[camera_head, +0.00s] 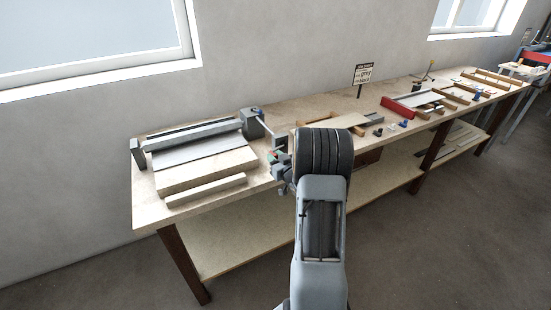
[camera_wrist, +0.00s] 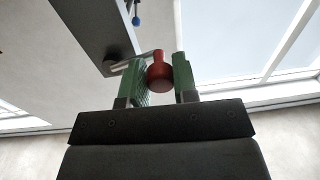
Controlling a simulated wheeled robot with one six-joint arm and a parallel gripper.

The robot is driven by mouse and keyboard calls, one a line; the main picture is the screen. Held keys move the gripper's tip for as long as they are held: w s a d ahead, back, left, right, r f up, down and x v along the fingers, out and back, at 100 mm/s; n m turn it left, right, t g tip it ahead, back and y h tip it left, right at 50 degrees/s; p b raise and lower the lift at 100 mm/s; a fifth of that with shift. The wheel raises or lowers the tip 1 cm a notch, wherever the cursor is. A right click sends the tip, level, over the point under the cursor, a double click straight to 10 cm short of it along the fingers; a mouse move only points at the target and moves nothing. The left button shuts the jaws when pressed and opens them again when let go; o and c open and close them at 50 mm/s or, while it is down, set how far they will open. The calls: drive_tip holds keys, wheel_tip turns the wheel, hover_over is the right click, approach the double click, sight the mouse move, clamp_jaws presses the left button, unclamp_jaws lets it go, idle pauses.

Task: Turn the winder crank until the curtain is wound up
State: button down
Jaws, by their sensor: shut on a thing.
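The winder is a grey roller (camera_head: 195,134) along the back of a bench unit, with a grey end housing (camera_head: 252,124) at its right. A grey curtain sheet (camera_head: 190,151) hangs out in front of the roller, over a pale board. In the wrist view my gripper (camera_wrist: 159,68) has its green fingers shut on the red crank knob (camera_wrist: 160,76). A short metal crank arm (camera_wrist: 139,61) runs from the knob to the grey housing (camera_wrist: 95,30). In the head view my gripper (camera_head: 277,163) is right of the unit, and my arm partly hides it; the knob is unclear there.
A pale loose bar (camera_head: 205,190) lies along the bench front. A small blue ball (camera_wrist: 136,21) on a stem shows beyond the housing. A sign (camera_head: 363,74), a red box (camera_head: 398,107) and several frames stand farther right. The floor in front is clear.

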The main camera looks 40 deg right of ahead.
drive_tip(key=shift+f+b, duration=0.2)
drive_tip(key=shift+b, duration=0.15)
drive_tip(key=f+n+b, duration=0.1)
drive_tip(key=b, duration=0.2)
drive_tip(key=shift+d+f+n+b, duration=0.1)
drive_tip(key=shift+f+n+b, duration=0.05)
drive_tip(key=shift+n+b, duration=0.2)
drive_tip(key=d+f+n+b, duration=0.1)
drive_tip(key=d+n+b, duration=0.2)
drive_tip(key=n+b, duration=0.5)
drive_tip(key=s+d+f+n+b, duration=0.1)
drive_tip(key=d+n+b, duration=0.3)
drive_tip(key=n+b, duration=0.5)
drive_tip(key=shift+d+f+g+h+b, duration=0.35)
drive_tip(key=shift+f+b, duration=0.2)
drive_tip(key=shift+b, duration=2.3)
drive_tip(key=shift+s+n, duration=0.1)
drive_tip(key=shift+n, duration=0.25)
drive_tip(key=shift+r, duration=0.1)
drive_tip(key=c, duration=0.9)
unclamp_jaws()
